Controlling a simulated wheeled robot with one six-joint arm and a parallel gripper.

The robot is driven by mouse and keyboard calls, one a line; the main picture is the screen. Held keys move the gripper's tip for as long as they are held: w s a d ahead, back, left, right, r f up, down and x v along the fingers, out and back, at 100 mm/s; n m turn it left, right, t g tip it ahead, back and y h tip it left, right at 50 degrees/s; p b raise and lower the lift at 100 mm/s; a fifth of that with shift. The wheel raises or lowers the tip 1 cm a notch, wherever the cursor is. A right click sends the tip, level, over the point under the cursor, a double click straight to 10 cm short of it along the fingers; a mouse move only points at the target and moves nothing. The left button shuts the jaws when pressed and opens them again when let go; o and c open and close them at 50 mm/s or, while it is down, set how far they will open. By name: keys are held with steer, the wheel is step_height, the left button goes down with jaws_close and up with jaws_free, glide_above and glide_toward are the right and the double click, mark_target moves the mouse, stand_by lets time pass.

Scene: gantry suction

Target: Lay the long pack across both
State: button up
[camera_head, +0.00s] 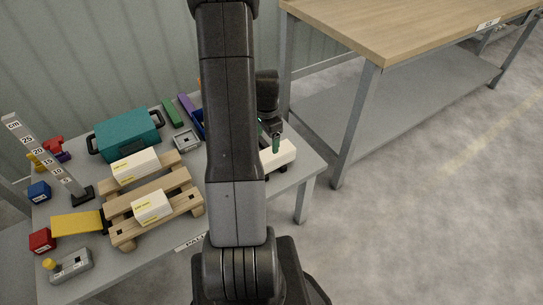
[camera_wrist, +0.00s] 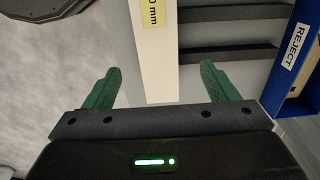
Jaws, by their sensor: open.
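A long white pack (camera_head: 283,153) lies at the right end of the table, partly hidden behind my arm. In the wrist view, the white pack (camera_wrist: 163,70) with a yellow label runs between the green fingers of my gripper (camera_wrist: 160,85). The fingers are open, with a gap on each side of the pack. In the head view, my gripper (camera_head: 269,137) is at the pack, partly hidden by my arm. Two shorter white packs with yellow labels, a rear one (camera_head: 134,166) and a front one (camera_head: 151,206), lie apart on a wooden pallet (camera_head: 155,187).
A teal case (camera_head: 127,135), an upright cm scale (camera_head: 45,155), a yellow plate (camera_head: 76,222) and blue and red cubes crowd the table's left. A blue bin marked REJECT (camera_wrist: 291,48) shows in the wrist view, beside dark bars (camera_wrist: 230,53). A wooden-topped bench (camera_head: 400,25) stands behind right.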

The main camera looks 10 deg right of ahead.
mark_target(270, 154)
step_height(270, 154, down, 6)
steer(key=shift+r, duration=0.25)
steer(key=shift+d+f+b, duration=0.2)
steer(key=shift+f+b, duration=0.1)
steer(key=shift+f, duration=1.1)
steer(key=shift+d+f+b, duration=0.2)
steer(key=shift+f+b, duration=0.05)
steer(key=shift+f, duration=1.1)
steer(key=c, duration=1.4)
